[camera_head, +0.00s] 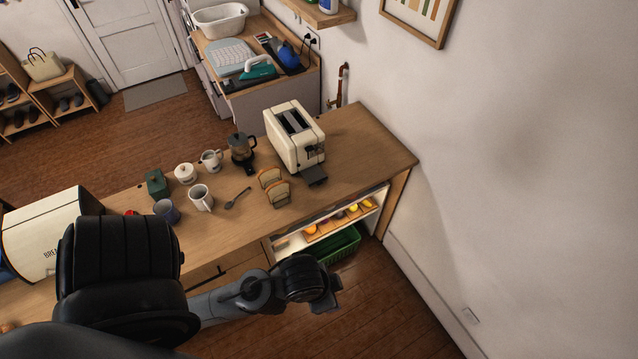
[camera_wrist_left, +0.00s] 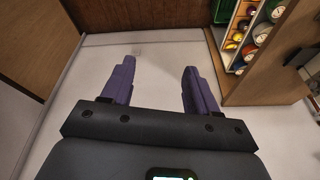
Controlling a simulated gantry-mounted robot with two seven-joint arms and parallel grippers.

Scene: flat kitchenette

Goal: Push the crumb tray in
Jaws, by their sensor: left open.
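The cream toaster (camera_head: 288,149) stands on the wooden counter near its right end. Its dark crumb tray (camera_head: 317,177) sticks out at the base on the side facing me. My left gripper (camera_head: 334,299) is in front of the counter, below and apart from the tray. In the left wrist view the purple fingers of the left gripper (camera_wrist_left: 158,66) are spread open with nothing between them. The toaster and tray are not in the wrist view. My right gripper is in neither view.
Bread slices (camera_head: 275,190) stand on the counter left of the tray, with a dark spoon (camera_head: 237,198) and a white mug (camera_head: 201,197) further left. A lit shelf with fruit (camera_head: 340,217) and a green crate (camera_head: 340,246) are under the counter. The counter's right end (camera_head: 375,145) is clear.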

